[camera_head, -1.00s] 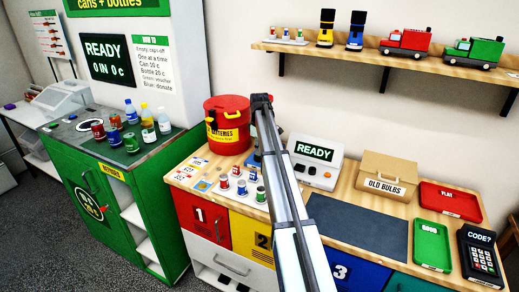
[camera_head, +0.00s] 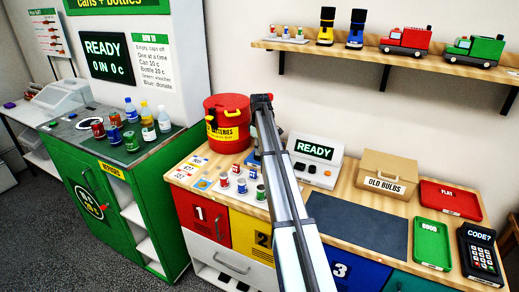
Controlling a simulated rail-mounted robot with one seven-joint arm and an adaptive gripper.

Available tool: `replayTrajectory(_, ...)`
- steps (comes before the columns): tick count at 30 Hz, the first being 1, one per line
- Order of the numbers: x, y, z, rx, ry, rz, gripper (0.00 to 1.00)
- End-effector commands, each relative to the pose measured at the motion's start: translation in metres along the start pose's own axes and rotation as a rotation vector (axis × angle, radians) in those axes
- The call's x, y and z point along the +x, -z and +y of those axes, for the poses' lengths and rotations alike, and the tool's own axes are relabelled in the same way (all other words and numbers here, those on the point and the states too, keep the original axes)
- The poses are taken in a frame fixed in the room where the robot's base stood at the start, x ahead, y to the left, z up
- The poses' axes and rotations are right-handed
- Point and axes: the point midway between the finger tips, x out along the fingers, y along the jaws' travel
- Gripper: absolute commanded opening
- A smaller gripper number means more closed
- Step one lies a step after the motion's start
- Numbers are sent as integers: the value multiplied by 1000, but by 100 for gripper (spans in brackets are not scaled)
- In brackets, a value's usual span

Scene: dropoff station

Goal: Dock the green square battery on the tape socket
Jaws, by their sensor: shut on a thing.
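My arm rises across the middle of the view, and its dark upper joint (camera_head: 262,100) stands in front of the wall beside the red bin. My gripper cannot be made out; the arm's upper link hides the area behind it. The green square battery cannot be picked out. Several small round cells (camera_head: 241,187) with coloured bands stand on a pale holder at the left of the wooden counter. Small printed cards or pads (camera_head: 202,184) lie left of them. Which one is the tape socket cannot be told at this size.
A red batteries bin (camera_head: 228,120) stands behind the cells. Right of my arm are a READY display unit (camera_head: 315,160), a bare dark mat (camera_head: 355,222), an OLD BULBS box (camera_head: 388,172), a red tray (camera_head: 449,198), a green tray (camera_head: 431,240) and a keypad (camera_head: 480,252).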

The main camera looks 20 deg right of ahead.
Motion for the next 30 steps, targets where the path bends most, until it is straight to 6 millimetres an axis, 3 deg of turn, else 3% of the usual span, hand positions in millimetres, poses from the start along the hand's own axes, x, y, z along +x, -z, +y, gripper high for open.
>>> replayTrajectory(3, 2, 0, 0, 0, 0, 0, 0)
replayTrajectory(4, 2, 0, 0, 0, 0, 0, 24)
replayTrajectory(5, 2, 0, 0, 0, 0, 0, 28)
replayTrajectory(17, 0, 0, 0, 0, 0, 0, 28)
replayTrajectory(30, -31, 0, 0, 0, -1, 1, 28)
